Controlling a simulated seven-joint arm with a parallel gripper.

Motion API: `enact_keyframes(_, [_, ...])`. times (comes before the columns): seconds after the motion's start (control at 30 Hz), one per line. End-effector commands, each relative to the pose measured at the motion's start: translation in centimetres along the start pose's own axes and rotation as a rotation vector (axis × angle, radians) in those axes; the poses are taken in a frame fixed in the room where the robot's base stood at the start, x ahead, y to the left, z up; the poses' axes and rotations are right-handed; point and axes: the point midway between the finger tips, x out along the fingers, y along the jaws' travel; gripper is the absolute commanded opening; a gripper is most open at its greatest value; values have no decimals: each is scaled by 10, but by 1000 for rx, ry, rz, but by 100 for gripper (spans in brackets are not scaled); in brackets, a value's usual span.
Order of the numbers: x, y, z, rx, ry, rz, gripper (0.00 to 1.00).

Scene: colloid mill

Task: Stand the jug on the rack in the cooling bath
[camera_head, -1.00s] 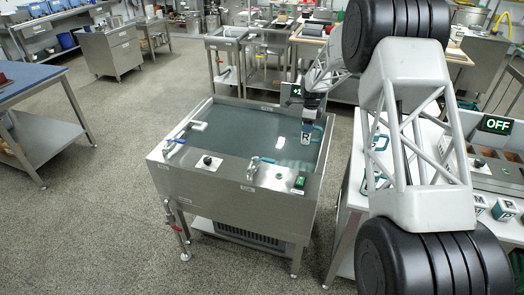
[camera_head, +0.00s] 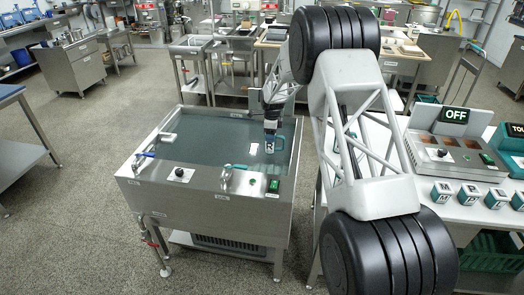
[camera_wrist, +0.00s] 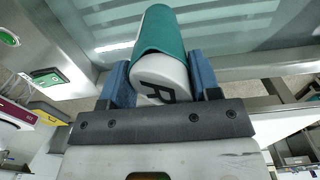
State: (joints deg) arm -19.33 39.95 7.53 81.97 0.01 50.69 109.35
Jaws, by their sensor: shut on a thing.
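The jug (camera_head: 269,147) is pale with a teal band and a black letter R on it. My gripper (camera_head: 270,131) is shut on it and holds it over the right part of the cooling bath (camera_head: 205,187), a steel tank of grey-green water. In the wrist view the jug (camera_wrist: 165,55) lies between the two blue fingers of my gripper (camera_wrist: 160,78). Pale slats of the rack (camera_wrist: 250,22) show beyond it, under the water. I cannot tell whether the jug's base touches the water or the rack.
A white bench (camera_head: 465,212) stands right of the bath, with a box showing OFF (camera_head: 455,115) and several small teal-and-white blocks. Taps and a knob sit on the bath's front rim. Floor is free to the left.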

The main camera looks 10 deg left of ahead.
Motion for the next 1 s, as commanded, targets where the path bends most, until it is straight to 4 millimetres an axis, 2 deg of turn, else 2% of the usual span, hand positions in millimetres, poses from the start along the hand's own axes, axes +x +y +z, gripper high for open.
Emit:
enact_keyframes(0.23, [32,0,0,0,0,-1,24])
enact_keyframes(0.73, [41,-1,0,0,-1,-2,24])
enact_keyframes(1.0, [67,-1,0,0,0,-1,24])
